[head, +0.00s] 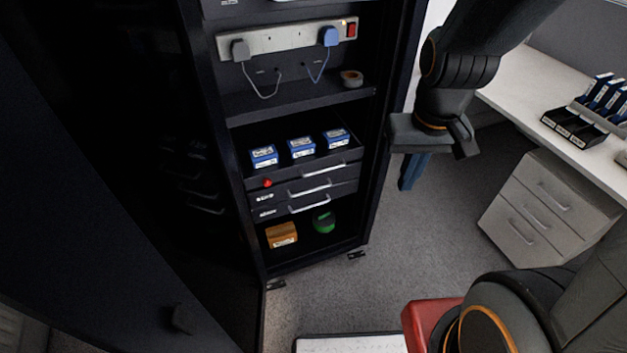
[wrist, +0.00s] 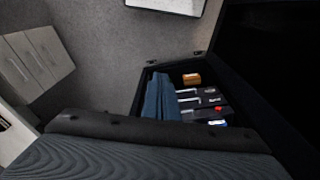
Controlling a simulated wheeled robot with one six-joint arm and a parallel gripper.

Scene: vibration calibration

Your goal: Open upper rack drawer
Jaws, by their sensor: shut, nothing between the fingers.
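The black rack (head: 300,108) stands open at centre-left in the head view. Several drawer fronts with silver handles are stacked low in it. The upper drawer (head: 340,158) has a red knob (head: 267,183) at its left end, and blue boxes (head: 301,147) stand just behind its front. I cannot tell whether it is drawn out. The drawers (wrist: 207,101) also show in the wrist view, partly hidden by my fingers. My gripper (head: 411,172), with blue fingers, is shut and empty. It points down to the right of the rack, apart from the handles.
The rack's dark door (head: 110,230) stands open at the left. Above the drawers are a power strip (head: 285,38) and a tape roll (head: 351,78); below are an orange box (head: 281,234) and a green roll (head: 323,220). A white desk (head: 545,90) stands right. Grey floor between is clear.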

